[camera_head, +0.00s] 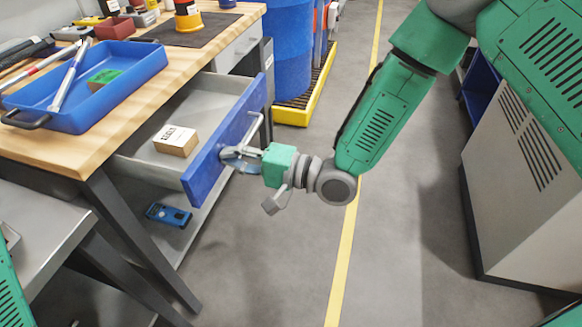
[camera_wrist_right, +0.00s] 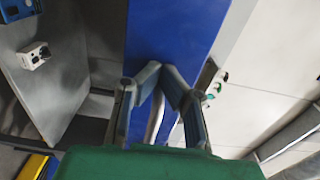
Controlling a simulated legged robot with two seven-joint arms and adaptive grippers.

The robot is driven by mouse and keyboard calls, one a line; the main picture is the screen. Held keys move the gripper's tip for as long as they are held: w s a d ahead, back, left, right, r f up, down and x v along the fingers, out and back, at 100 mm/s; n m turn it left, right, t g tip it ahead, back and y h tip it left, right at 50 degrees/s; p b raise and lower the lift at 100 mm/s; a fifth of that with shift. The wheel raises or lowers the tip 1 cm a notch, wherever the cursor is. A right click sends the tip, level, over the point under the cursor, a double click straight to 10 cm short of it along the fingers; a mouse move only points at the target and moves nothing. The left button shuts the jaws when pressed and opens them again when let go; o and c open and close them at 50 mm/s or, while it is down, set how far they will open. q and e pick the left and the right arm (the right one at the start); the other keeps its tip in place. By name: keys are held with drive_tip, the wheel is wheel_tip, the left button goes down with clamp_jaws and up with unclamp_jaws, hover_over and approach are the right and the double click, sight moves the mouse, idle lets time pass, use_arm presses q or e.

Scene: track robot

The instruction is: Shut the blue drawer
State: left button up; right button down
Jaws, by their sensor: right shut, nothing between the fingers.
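The blue drawer (camera_head: 212,155) stands pulled out from under the wooden bench top, and its grey inside shows. A small tan box with a white label (camera_head: 176,140) lies in it. A thin grey handle (camera_head: 258,128) runs along the blue front. My right gripper (camera_head: 233,157) is at the outer face of the front, near the handle's lower end. In the right wrist view its fingers (camera_wrist_right: 160,78) are shut, close to the blue front (camera_wrist_right: 172,30), with part of the handle (camera_wrist_right: 155,118) showing by them. Whether they touch the front I cannot tell. My left gripper is out of view.
The wooden bench (camera_head: 90,145) carries a blue tray (camera_head: 120,92) with tools. A blue device (camera_head: 168,214) lies on a shelf below the drawer. A blue barrel (camera_head: 292,50) stands behind. A grey cabinet (camera_head: 510,200) is at right. The floor between is clear.

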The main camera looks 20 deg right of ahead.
sight(155, 141)
drive_tip(key=b+x, duration=0.3)
drive_tip(key=x, duration=1.4)
drive_tip(key=shift+f+b, duration=0.1)
drive_tip(key=shift+b, duration=0.2)
drive_tip(key=shift+w, duration=0.2)
drive_tip(key=shift+a, duration=0.2)
